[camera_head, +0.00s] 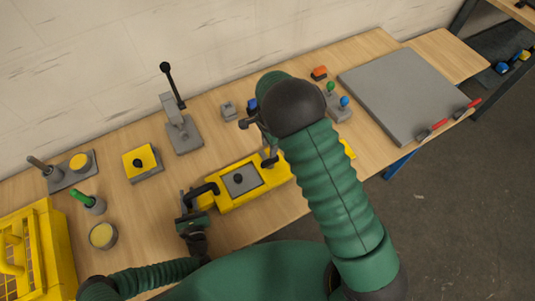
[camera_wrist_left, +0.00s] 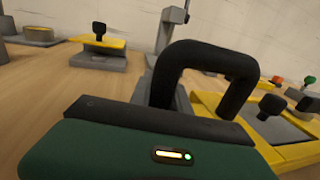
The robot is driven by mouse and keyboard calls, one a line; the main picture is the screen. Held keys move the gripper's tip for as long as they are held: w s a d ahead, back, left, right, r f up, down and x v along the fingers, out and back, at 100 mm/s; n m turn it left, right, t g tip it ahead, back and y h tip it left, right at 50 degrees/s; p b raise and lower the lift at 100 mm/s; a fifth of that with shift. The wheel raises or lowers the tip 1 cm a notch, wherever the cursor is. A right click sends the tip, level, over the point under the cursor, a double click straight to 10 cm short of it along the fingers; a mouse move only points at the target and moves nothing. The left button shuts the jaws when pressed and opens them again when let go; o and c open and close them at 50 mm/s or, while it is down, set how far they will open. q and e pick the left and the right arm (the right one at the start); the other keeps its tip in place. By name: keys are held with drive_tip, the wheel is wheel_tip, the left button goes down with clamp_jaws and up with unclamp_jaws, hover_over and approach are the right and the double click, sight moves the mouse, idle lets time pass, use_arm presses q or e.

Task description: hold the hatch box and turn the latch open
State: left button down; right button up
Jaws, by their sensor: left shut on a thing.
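The hatch box (camera_head: 225,201) is a yellow box on the table with a grey hatch panel (camera_head: 249,184) on top. A small black knob (camera_head: 239,178) stands on the panel; it also shows in the left wrist view (camera_wrist_left: 272,104). A black arched handle (camera_head: 206,187) is at the box's left end and rises large in the left wrist view (camera_wrist_left: 207,52). My left gripper (camera_head: 189,207) is shut on this handle. My right gripper (camera_head: 268,151) is at the far right end of the box, partly hidden by my right arm, so its jaws are unclear.
Behind the box stand a grey lever stand (camera_head: 183,135) and a yellow block with a black knob (camera_head: 141,161). A yellow crate (camera_head: 40,250) and a round cup (camera_head: 103,235) are at the left. A large grey plate (camera_head: 405,90) lies at the right. Bare wood separates them.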

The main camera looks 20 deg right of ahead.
use_arm(q)
drive_tip(key=shift+a, duration=0.1)
use_arm(e)
drive_tip(key=shift+r, duration=0.85)
use_arm(q)
drive_tip(key=c, duration=1.1)
unclamp_jaws()
drive_tip(key=shift+f, duration=0.1)
drive_tip(key=shift+c, duration=0.2)
use_arm(e)
drive_tip(key=shift+w+a, duration=0.1)
